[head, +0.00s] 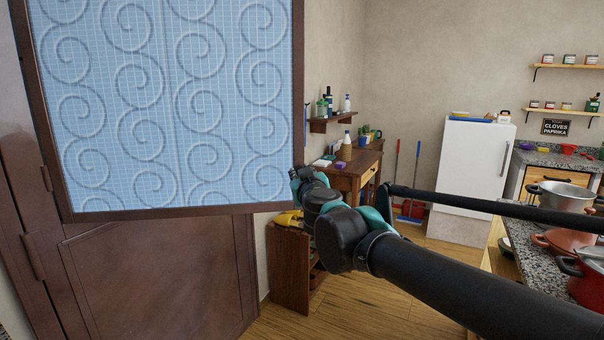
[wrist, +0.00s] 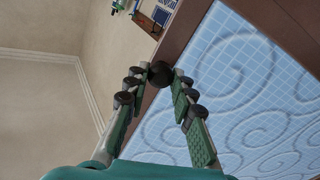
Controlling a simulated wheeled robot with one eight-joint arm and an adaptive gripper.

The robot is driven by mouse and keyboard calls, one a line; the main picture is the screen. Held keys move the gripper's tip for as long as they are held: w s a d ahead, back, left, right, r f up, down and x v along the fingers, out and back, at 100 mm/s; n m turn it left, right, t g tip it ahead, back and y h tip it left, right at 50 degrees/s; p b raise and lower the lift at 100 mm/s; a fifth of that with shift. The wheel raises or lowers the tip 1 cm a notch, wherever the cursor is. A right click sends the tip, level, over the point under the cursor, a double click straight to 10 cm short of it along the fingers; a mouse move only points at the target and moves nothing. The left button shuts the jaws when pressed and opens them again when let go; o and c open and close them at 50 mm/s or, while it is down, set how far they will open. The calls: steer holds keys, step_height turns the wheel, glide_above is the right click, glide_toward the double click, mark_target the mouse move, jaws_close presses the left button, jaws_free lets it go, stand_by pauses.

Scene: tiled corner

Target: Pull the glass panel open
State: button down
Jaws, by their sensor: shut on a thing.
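The glass panel (head: 170,105) is pale blue with raised swirls and a fine grid, set in a dark brown frame. It fills the upper left of the head view, above and in front of a brown wooden door (head: 150,275). Its right edge reaches past that door's right edge. In the wrist view the panel (wrist: 245,90) slants across the right side. A dark round knob (wrist: 160,73) sits on its frame. My gripper (wrist: 159,78) is shut on the knob, with one finger on each side. In the head view my gripper (head: 299,176) is at the panel's right edge, partly hidden by my wrist.
A small wooden cabinet (head: 290,265) stands just behind my wrist, with a desk (head: 350,180) beyond. A white fridge (head: 470,175) stands further back. A counter with pots (head: 560,197) is at the right. Wooden floor (head: 385,275) is open between.

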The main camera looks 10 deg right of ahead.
steer(key=c, duration=1.3)
jaws_free()
steer(key=shift+o, duration=0.2)
steer(key=shift+s, duration=0.1)
steer(key=s, duration=0.7)
steer(key=shift+s, duration=0.15)
steer(key=shift+a, duration=0.15)
